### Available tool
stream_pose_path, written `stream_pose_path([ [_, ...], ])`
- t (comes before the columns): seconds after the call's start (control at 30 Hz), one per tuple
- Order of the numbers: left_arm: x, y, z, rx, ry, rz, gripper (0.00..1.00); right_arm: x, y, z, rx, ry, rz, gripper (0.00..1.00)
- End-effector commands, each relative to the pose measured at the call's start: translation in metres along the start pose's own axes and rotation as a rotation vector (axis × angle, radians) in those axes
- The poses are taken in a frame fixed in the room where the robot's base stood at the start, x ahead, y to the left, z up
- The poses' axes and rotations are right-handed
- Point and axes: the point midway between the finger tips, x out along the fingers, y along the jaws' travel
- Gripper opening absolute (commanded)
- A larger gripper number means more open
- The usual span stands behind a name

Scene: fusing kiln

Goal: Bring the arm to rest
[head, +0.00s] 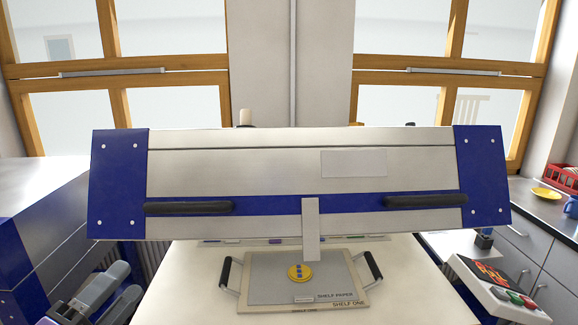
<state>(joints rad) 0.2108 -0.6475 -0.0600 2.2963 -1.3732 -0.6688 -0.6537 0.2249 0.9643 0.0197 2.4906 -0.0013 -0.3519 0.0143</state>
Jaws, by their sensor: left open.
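My left gripper (112,291) is at the bottom left of the head view, open, with nothing seen between its fingers. It is to the left of the white table and apart from the kiln and the shelf board. The kiln lid (270,172) is a wide steel panel with blue ends and two black bar handles. My right gripper is not in view.
A shelf board (345,303) with side handles and grey shelf paper (268,268) lies on the white table (190,290). A yellow disc (299,272) with blue marks is on the paper. A control box (493,288) stands right. A blue-sided cabinet (30,240) is left.

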Motion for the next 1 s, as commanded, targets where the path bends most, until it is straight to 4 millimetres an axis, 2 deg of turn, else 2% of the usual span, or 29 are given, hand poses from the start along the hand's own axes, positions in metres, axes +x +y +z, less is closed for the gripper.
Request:
stream_pose_path([
  [0.27, 0.035, 0.052, 0.011, -0.256, -0.025, 0.098, 0.53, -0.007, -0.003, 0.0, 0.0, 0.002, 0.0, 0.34],
  [0.47, 0.06, 0.109, 0.015, -0.499, -0.072, 0.199, 0.53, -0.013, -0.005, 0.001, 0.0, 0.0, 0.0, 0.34],
  [0.57, 0.072, 0.151, 0.013, -0.666, -0.117, 0.277, 0.53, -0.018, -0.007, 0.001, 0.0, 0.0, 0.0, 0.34],
  [0.67, 0.081, 0.207, 0.007, -0.866, -0.189, 0.38, 0.53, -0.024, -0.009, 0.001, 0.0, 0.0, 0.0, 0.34],
  [0.7, 0.082, 0.231, 0.003, -0.949, -0.227, 0.424, 0.53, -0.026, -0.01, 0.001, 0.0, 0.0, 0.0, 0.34],
  [0.77, 0.081, 0.266, -0.006, -1.068, -0.287, 0.492, 0.53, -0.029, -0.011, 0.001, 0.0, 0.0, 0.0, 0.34],
  [0.8, 0.079, 0.289, -0.013, -1.145, -0.331, 0.538, 0.53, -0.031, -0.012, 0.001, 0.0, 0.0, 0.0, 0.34],
  [0.87, 0.072, 0.324, -0.025, -1.255, -0.405, 0.609, 0.53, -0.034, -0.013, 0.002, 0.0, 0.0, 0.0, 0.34],
  [1.0, 0.043, 0.398, -0.06, -1.488, -0.606, 0.777, 0.53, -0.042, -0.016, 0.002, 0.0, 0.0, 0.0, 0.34],
])
